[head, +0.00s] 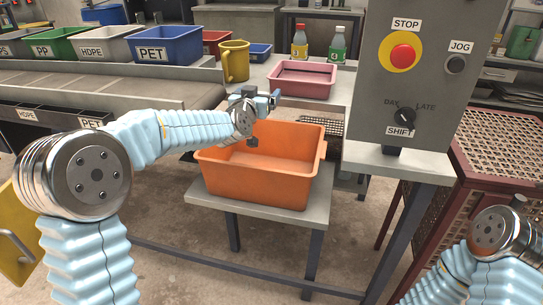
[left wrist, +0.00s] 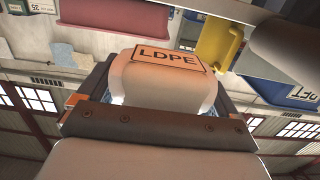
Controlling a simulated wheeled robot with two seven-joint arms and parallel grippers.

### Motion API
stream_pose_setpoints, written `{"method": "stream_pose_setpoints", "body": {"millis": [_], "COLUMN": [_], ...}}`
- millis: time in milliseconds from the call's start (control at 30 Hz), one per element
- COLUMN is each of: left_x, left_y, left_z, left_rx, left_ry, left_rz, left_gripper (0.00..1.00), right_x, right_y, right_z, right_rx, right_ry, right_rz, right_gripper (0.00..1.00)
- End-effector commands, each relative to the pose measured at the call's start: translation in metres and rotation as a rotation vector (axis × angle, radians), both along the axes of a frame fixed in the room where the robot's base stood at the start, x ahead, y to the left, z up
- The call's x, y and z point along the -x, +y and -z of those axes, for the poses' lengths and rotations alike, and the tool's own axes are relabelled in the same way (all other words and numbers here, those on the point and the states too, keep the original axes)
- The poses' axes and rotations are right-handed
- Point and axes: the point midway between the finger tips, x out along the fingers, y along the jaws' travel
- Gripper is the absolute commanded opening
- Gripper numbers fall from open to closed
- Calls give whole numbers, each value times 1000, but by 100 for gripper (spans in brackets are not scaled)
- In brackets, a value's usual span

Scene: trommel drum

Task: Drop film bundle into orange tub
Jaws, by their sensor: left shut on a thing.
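My left gripper (head: 262,102) is above the back part of the orange tub (head: 250,185), near its far rim. In the left wrist view, its fingers sit on both sides of a pale, rounded bundle (left wrist: 150,92) with an orange LDPE label, which I take to be the film bundle. The gripper is shut on it. In the head view I cannot make the bundle out; the gripper appears to hide it. The tub is open, and its visible inside looks empty. My right arm shows at the lower right, but its gripper is not in view.
The tub stands on a small grey table (head: 312,212). Behind are a pink tray (head: 302,80), a yellow mug (head: 235,62), two bottles and labelled bins such as the blue PET bin (head: 183,48). A control panel (head: 425,100) with a red stop button stands close on the right.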

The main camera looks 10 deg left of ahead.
Motion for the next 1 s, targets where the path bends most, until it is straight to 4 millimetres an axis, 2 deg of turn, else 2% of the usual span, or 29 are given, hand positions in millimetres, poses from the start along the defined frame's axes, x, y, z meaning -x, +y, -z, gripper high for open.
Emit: {"method": "stream_pose_setpoints", "body": {"millis": [300,500,900,933,1000], "left_x": [0,0,0,0,0], "left_y": [1,0,0,0,0], "left_z": [33,55,60,60,60], "left_rx": [0,1,1,0,1], "left_ry": [3,2,0,0,0], "left_rz": [-1,0,0,0,0], "left_gripper": [64,64,64,97,100], "right_x": [1,1,1,1,0], "right_y": [0,0,-1,-1,-1], "right_z": [1,12,14,14,14], "right_rx": [0,1,2,2,2], "right_ry": [1,1,1,1,1], "right_rz": [0,2,2,2,2], "right_gripper": [78,78,78,78,78]}}
